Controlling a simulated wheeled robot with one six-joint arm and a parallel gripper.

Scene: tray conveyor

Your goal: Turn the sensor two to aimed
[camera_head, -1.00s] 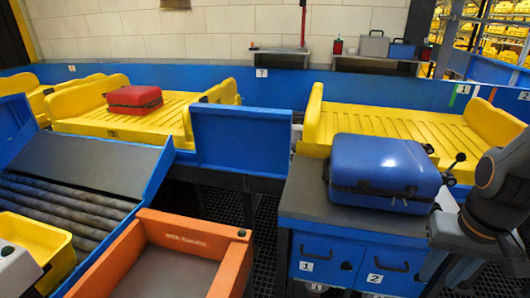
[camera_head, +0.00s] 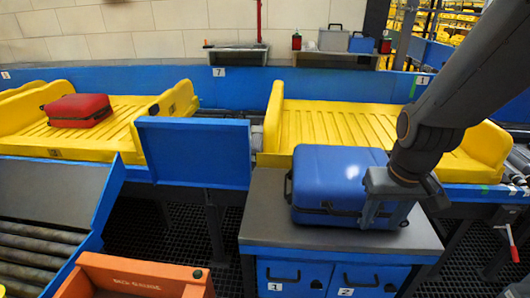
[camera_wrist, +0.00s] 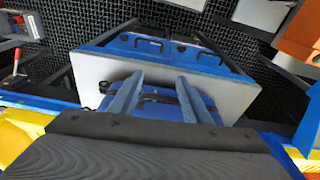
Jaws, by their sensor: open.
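My gripper (camera_head: 388,210) hangs at the right end of a blue suitcase (camera_head: 325,180) on the grey cabinet top, its fingers pointing down. In the wrist view my gripper (camera_wrist: 158,85) shows two fingers spread apart, with the blue suitcase (camera_wrist: 165,106) behind and between them. I cannot tell whether they touch it. No sensor marked two can be picked out for certain. Small dark fittings (camera_head: 511,188) stand at the conveyor's right edge, too small to identify, so no aim can be read.
The blue cabinet (camera_head: 310,278) bears labels 1 and 2. Yellow trays (camera_head: 350,125) line the conveyor behind it; one carries a red suitcase (camera_head: 78,110). A red-handled lever (camera_head: 514,250) is at far right. An orange bin (camera_head: 130,280) stands front left.

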